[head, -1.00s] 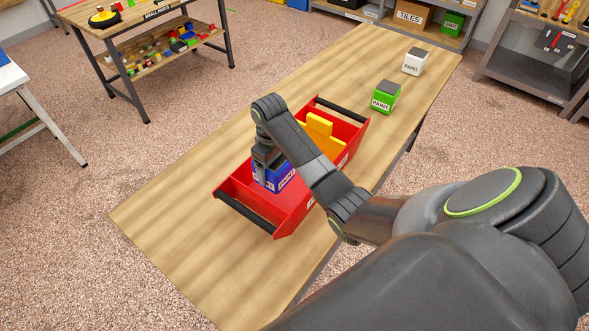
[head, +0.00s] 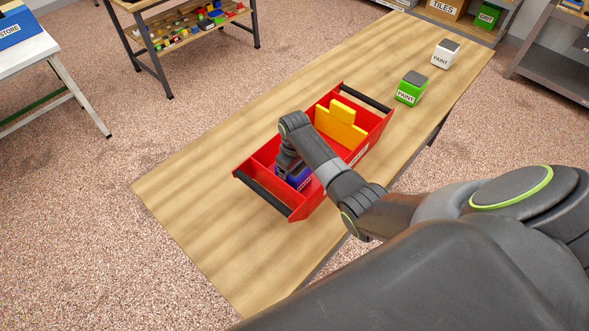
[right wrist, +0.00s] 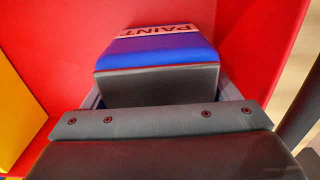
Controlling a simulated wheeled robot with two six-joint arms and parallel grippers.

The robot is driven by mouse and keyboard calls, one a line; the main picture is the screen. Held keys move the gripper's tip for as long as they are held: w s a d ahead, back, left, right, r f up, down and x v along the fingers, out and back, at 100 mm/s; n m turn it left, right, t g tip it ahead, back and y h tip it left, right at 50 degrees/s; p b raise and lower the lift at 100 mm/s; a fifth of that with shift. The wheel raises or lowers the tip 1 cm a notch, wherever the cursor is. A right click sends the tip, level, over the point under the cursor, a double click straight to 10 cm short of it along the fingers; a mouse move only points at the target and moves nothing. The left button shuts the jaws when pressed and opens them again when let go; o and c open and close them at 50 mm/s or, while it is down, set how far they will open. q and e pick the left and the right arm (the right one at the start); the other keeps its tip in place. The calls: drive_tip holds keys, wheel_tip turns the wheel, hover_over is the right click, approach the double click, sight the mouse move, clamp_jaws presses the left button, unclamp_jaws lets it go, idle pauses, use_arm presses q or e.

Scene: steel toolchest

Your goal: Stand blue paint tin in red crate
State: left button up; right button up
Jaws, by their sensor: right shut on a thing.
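The red crate (head: 378,132) stands on the wooden bench, with black bar handles at its two ends. The blue paint tin (head: 299,180) is inside its near-left end, mostly hidden by my arm and the crate wall. My right gripper (head: 287,165) reaches down into the crate and is shut on the tin. In the right wrist view the tin (right wrist: 160,50) looks upright between the fingers, its PAINT label facing a red crate wall (right wrist: 60,35). Whether its base touches the crate floor is hidden. My left gripper is not in view.
A green paint tin (head: 411,88) and a white paint tin (head: 445,54) stand on the bench (head: 200,215) beyond the crate. The bench's near-left end is clear.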

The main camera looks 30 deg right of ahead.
drive_tip(key=shift+f, duration=0.1)
drive_tip(key=o, duration=0.9)
drive_tip(key=shift+o, duration=0.2)
wheel_tip(320, 180, up, 12)
drive_tip(key=shift+r+b, duration=0.15)
drive_tip(key=shift+b, duration=0.2)
